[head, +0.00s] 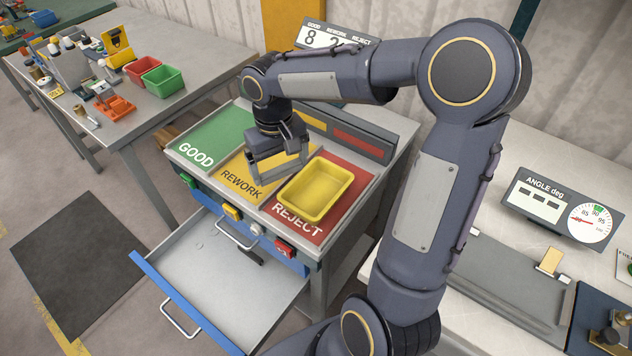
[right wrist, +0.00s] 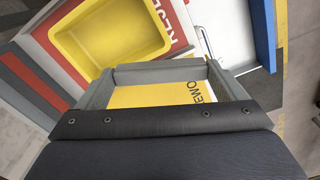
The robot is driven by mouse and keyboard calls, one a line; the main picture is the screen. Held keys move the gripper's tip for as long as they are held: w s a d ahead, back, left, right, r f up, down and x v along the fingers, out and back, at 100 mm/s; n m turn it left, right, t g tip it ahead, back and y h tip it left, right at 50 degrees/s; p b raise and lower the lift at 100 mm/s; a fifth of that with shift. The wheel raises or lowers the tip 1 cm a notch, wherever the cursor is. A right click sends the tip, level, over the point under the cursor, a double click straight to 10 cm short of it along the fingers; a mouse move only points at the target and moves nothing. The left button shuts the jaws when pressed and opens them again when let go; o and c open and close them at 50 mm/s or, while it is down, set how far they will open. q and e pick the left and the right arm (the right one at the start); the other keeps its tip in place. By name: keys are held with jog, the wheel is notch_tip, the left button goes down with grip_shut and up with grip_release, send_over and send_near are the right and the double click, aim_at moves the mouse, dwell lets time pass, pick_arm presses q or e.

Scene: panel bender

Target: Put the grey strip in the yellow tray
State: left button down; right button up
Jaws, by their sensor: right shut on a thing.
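The grey strip (right wrist: 160,71) spans between the fingertips of my right gripper (right wrist: 160,78) in the right wrist view, gripped at its two ends. In the head view, my right gripper (head: 282,170) points down over the yellow REWORK area, just left of the yellow tray; the strip is hard to make out there. The yellow tray (head: 318,205) is open, looks empty and sits on the red REJECT area. It also shows at the upper left of the right wrist view (right wrist: 103,32). My left gripper is not in view.
The sorting bench has a green GOOD area (head: 215,135) at left and a raised back ledge (head: 355,140). A drawer (head: 215,275) stands open in front. A table (head: 150,105) with red and green bins is at left; an angle gauge (head: 560,212) is at right.

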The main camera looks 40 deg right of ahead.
jog(key=d+f, duration=0.2)
jog(key=s+d+f, duration=0.1)
jog(key=d+f, duration=0.1)
jog(key=d, duration=0.1)
jog(key=s+d+f+p, duration=0.1)
jog(key=d+f, duration=0.1)
jog(key=f, duration=0.1)
jog(key=shift+s+d+f, duration=0.1)
jog(key=shift+s+d, duration=0.1)
jog(key=shift+d, duration=0.05)
jog(key=shift+d+f, duration=0.15)
jog(key=shift+f, duration=1.55)
